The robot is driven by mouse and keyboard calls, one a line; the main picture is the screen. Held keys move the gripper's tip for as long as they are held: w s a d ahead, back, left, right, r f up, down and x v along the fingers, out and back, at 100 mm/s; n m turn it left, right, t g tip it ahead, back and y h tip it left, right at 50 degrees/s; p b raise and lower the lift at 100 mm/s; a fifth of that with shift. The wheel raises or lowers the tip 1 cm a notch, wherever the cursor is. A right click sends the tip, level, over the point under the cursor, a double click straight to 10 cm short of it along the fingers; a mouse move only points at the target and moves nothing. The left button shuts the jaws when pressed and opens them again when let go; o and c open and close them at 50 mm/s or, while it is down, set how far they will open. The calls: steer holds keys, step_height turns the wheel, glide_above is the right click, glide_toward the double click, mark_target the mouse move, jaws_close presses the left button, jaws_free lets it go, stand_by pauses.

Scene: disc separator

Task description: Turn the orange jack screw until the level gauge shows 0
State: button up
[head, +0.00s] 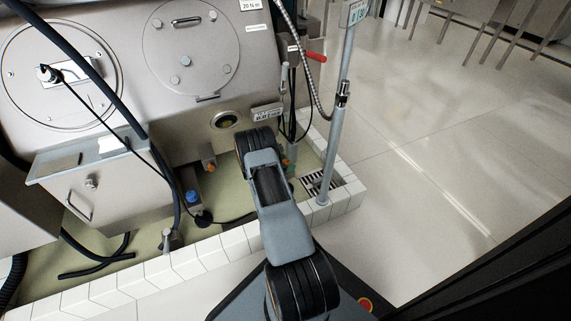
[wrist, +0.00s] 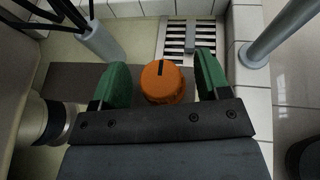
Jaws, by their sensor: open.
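The orange jack screw (wrist: 162,84) is a round ribbed knob with a black mark on its top, pointing to the far side in the wrist view. My gripper (wrist: 163,66) is open, with one green finger on each side of the knob. Gaps show between the fingers and the knob. In the head view my arm covers most of this spot; only a bit of green and orange shows beside it. A round yellowish glass (head: 227,120) sits on the machine front and could be the level gauge. I cannot read a value on it.
A grey post (head: 333,150) stands right of my arm, beside a floor grate (head: 320,181). A white tiled curb (head: 235,244) edges the machine's green base. A blue knob (head: 192,196) and another orange fitting (head: 209,164) sit left of my arm. Open floor lies right.

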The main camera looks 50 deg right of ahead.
steer(key=c, duration=0.9)
steer(key=shift+s, duration=0.1)
steer(key=shift+n+t+p, duration=0.35)
steer(key=shift+n+t, duration=0.65)
steer(key=shift+t, duration=0.1)
steer(key=n+t, duration=0.2)
steer(key=t, duration=0.1)
steer(key=shift+s, duration=0.1)
steer(key=shift+n+t+y+b, duration=0.45)
steer(key=shift+n+t+y, duration=0.45)
steer(key=shift+n+t, duration=1.4)
